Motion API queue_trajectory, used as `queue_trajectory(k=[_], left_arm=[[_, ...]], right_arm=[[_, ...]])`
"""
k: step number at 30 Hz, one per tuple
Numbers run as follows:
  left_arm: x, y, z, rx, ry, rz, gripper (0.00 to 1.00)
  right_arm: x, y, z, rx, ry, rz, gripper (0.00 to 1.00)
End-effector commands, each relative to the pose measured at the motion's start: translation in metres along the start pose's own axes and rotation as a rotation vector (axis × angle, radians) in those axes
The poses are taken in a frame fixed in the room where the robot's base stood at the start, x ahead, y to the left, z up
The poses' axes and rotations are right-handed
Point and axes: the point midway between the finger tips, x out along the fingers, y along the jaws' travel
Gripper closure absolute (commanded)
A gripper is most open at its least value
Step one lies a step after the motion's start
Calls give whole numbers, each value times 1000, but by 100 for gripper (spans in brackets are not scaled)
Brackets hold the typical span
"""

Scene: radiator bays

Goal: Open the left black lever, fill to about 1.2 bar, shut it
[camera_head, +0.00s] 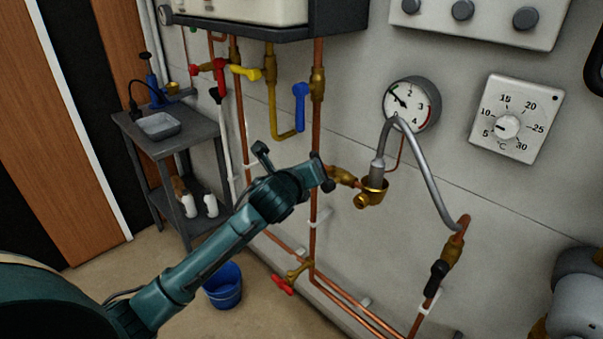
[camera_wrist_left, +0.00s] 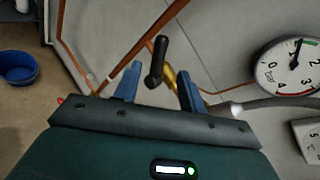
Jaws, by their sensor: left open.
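The left black lever (camera_wrist_left: 157,62) sits on a brass valve (camera_head: 345,178) left of the grey braided hose (camera_head: 425,170). In the left wrist view it stands between the fingers of my left gripper (camera_wrist_left: 158,80), with a gap on both sides. In the head view my left gripper (camera_head: 322,171) is at this valve and largely hides the lever. The fingers are open. The round pressure gauge (camera_head: 410,104) has its needle at the upper left, near the 1; I cannot read it finely. Another black lever (camera_head: 437,278) is at the hose's lower right end. My right gripper is out of view.
A blue lever (camera_head: 300,93), a yellow handle (camera_head: 246,72) and a red handle (camera_head: 220,75) hang under the boiler. A thermostat dial (camera_head: 507,126) is on the wall. A grey stand (camera_head: 165,150) and blue bucket (camera_head: 223,286) stand left. Copper pipes run along the wall.

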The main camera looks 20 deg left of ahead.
Motion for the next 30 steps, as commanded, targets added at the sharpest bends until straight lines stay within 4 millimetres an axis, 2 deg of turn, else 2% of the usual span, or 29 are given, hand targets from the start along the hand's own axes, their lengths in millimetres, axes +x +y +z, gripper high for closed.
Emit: queue_trajectory(k=[6, 14, 17, 18, 20, 23, 27, 30], left_arm=[[-16, 0, 0, 1, 0, 0, 59], [-17, 0, 0, 0, 0, 1, 59], [-17, 1, -4, -14, 7, 0, 66], [-17, 3, -11, -39, 19, -2, 69], [-18, 8, -29, -115, 49, -5, 74], [-26, 23, -78, -346, 134, -4, 82], [-54, 50, -166, -836, 279, 51, 94], [-82, 70, -221, -1203, 355, 133, 100]], right_arm=[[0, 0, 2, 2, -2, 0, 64], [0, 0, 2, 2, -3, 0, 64], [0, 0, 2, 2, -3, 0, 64], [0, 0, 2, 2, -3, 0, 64], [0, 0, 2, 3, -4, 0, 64], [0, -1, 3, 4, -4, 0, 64], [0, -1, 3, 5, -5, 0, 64], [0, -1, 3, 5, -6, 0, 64]])
